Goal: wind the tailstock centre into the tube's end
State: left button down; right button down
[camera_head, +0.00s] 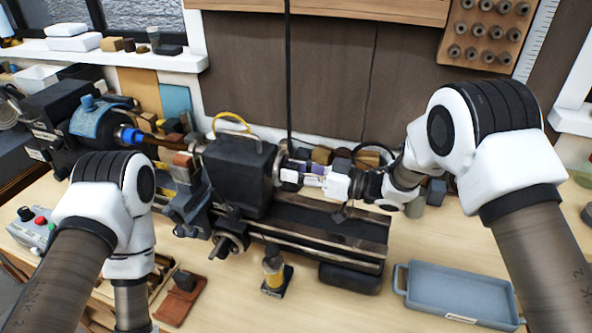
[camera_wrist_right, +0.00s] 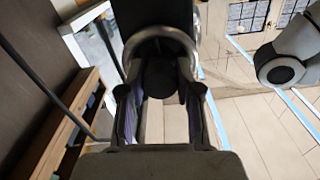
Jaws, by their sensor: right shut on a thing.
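The lathe's tailstock (camera_head: 240,178) is a black block in the middle of the head view. A thin tube (camera_head: 163,141) runs toward it from the blue collar (camera_head: 130,135) at the left. The centre's tip and the tube's end are too small to tell apart there. My right gripper (camera_head: 290,174) reaches in from the right and is shut at the grey handwheel (camera_head: 277,168) on the tailstock's right side. The wheel's curved rim (camera_wrist_right: 160,33) shows between the fingers (camera_wrist_right: 160,80) in the right wrist view. My left arm is at the lower left; its gripper is out of view.
A blue-grey tray (camera_head: 460,293) lies at the front right. A small yellow-and-black bottle (camera_head: 273,268) and a brown leather piece (camera_head: 180,300) sit in front of the lathe bed (camera_head: 330,230). A control box with buttons (camera_head: 32,228) is at the left.

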jog(key=c, duration=1.1)
grip_release()
jog(key=o, duration=0.3)
jog(key=shift+a, duration=0.15)
jog(key=v, duration=1.2)
jog(key=shift+w, duration=0.1)
